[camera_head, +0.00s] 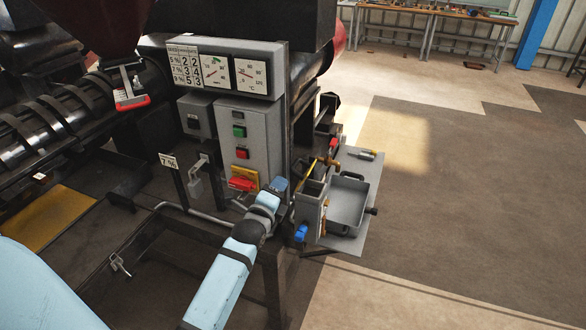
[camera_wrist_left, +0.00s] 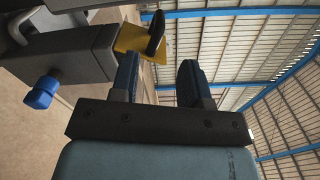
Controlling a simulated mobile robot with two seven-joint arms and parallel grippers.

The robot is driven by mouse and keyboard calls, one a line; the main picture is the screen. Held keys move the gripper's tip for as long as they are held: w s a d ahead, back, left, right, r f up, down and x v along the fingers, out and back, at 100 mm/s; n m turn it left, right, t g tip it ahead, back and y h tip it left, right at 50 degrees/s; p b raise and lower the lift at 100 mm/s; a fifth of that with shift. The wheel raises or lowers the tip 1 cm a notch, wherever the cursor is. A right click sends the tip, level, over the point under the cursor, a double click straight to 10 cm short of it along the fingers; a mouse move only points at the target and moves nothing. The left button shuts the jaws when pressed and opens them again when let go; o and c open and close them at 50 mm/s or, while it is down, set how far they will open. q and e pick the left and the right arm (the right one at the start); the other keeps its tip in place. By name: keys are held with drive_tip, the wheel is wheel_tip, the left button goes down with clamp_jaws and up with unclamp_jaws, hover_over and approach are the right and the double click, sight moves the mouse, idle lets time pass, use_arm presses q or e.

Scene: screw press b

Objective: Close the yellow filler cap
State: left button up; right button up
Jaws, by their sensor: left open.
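The yellow filler cap (camera_head: 309,171) shows in the head view as a thin yellow strip standing steeply up above the grey box (camera_head: 309,203), so it looks open. In the left wrist view the cap (camera_wrist_left: 130,42) is a yellow plate with a dark knob (camera_wrist_left: 155,32), at the end of the grey box (camera_wrist_left: 80,55). My left gripper (camera_head: 277,186) is just left of the box. Its two blue fingers (camera_wrist_left: 157,78) are apart and empty in the wrist view, with the cap beyond the left finger; I cannot tell whether they touch. My right gripper is not in view.
A blue knob (camera_head: 301,232) sticks out of the box front. A grey tray (camera_head: 347,203) stands right of the box. The control cabinet (camera_head: 243,140) with a red-yellow switch (camera_head: 243,179) is close behind my left gripper. Open floor (camera_head: 470,200) lies to the right.

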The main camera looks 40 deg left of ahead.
sight(291, 169)
use_arm(q)
drive_tip(key=p+x, duration=0.1)
drive_tip(key=x, duration=0.8)
drive_tip(key=shift+w, duration=0.25)
